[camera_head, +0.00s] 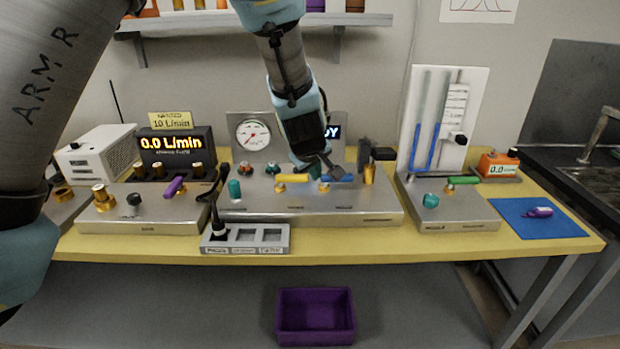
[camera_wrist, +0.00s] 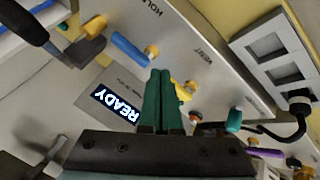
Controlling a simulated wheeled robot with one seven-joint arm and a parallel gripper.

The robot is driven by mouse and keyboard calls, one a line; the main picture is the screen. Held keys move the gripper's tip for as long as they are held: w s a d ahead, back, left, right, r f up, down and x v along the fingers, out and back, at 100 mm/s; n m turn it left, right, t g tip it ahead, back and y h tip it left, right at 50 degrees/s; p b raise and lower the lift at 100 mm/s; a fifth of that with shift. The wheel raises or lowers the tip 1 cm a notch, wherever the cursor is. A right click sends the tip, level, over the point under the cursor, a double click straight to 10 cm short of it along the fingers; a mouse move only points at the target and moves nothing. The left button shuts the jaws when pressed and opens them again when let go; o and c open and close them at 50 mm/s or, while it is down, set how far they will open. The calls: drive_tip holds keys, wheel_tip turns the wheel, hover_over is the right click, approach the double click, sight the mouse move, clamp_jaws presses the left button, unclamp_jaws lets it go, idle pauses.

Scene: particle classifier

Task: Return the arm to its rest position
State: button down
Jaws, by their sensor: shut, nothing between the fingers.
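My gripper (camera_head: 335,168) is shut and empty. In the head view it reaches down from the top centre, with its tip over the middle steel panel (camera_head: 340,215), close to a blue lever handle (camera_head: 338,178). I cannot tell whether it touches anything there. In the wrist view the two green fingers (camera_wrist: 163,100) lie side by side, pointing at the panel, between the blue handle (camera_wrist: 130,48) and a yellow handle (camera_wrist: 183,92). A lit READY display (camera_wrist: 116,103) shows beside the fingers. It is partly hidden behind my arm in the head view.
A left panel carries a purple handle (camera_head: 174,186) and brass fittings. A right panel holds a manometer board (camera_head: 445,115) and a green handle (camera_head: 463,181). A three-slot grey holder (camera_head: 246,240) stands at the yellow bench's (camera_head: 150,246) front edge. A purple bin (camera_head: 316,316) sits below.

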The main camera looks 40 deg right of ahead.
drive_tip(key=shift+s+r, duration=0.35)
drive_tip(key=shift+r, duration=0.1)
idle(0.3)
